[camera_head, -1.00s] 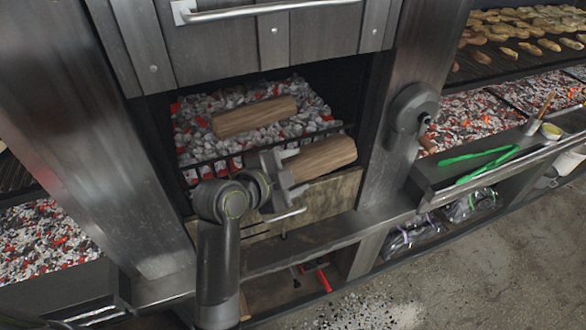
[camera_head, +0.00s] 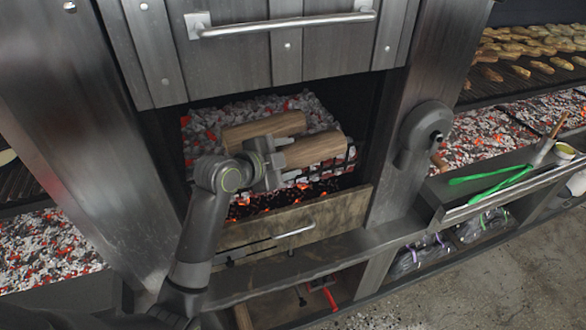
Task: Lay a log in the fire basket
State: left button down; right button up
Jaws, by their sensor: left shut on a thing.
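My left gripper (camera_head: 274,158) is shut on a brown log (camera_head: 318,149), gripping it near its left end. The held log is inside the firebox opening, over the glowing coals. I cannot tell whether it touches them. A second log (camera_head: 262,128) lies on the coals just behind it, roughly parallel. The fire basket (camera_head: 350,155) has dark front bars, partly hidden by my gripper and the held log. My right gripper is not in view.
A metal hood door with a bar handle (camera_head: 290,25) hangs above the opening. A steel post with a round grey fitting (camera_head: 427,125) stands to the right. Green tongs (camera_head: 490,185) lie on the right shelf.

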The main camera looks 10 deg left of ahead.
pick_arm(q)
jog(key=w+a+b, duration=0.1)
jog(key=w+a, duration=0.1)
jog(key=w, duration=0.1)
jog(key=w+a+b, duration=0.1)
jog(key=w+a, duration=0.1)
jog(key=w, duration=0.1)
jog(key=w+a+b, duration=0.2)
jog(key=w, duration=0.1)
jog(key=shift+f, duration=0.25)
jog(key=w+f+b, duration=0.1)
jog(key=a+f+b, duration=0.1)
jog(key=b, duration=0.1)
jog(key=w+f+b, duration=0.1)
jog(key=f, duration=0.1)
jog(key=shift+w+a+b, duration=0.3)
jog(key=shift+a+b, duration=0.05)
jog(key=shift+w+a+f+b, duration=0.3)
jog(key=shift+w+f+b, duration=0.2)
jog(key=shift+b, duration=0.2)
jog(key=shift+c, duration=2)
grip_release()
jog(key=shift+s, duration=0.15)
jog(key=shift+f, duration=0.3)
jog(key=shift+s, duration=0.1)
